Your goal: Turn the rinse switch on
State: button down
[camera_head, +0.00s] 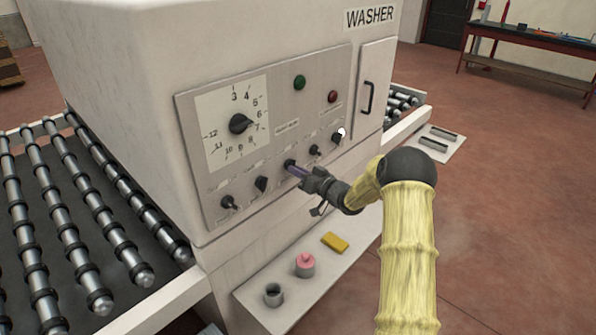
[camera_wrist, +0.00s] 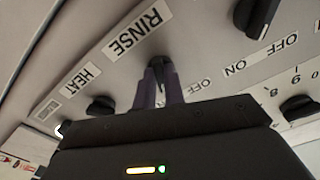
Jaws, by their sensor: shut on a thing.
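The rinse switch (camera_wrist: 157,63) is a small dark knob under the RINSE label (camera_wrist: 138,34) in the wrist view. In the head view it is the middle one of a row of dark knobs on the washer's grey control panel (camera_head: 221,100), mostly hidden by my fingers. My gripper (camera_head: 297,170) reaches it from the right. In the wrist view my two purplish fingers (camera_wrist: 158,88) are shut on the switch, one on each side. OFF and ON marks (camera_wrist: 228,69) are printed to the right of my fingers there. I cannot tell which mark the switch points to.
Neighbouring knobs (camera_head: 261,185) and (camera_head: 315,150) sit close on both sides. A large numbered dial (camera_head: 240,123) and green (camera_head: 299,82) and red (camera_head: 332,96) buttons are above.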

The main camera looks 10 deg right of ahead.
jog(key=shift+m, duration=1.3)
jog(key=c, duration=1.5)
grip_release()
jog(key=b+v, duration=0.4)
jog(key=v, duration=1.3)
jog(key=shift+s+d, duration=0.15)
jog(key=shift+s, duration=0.05)
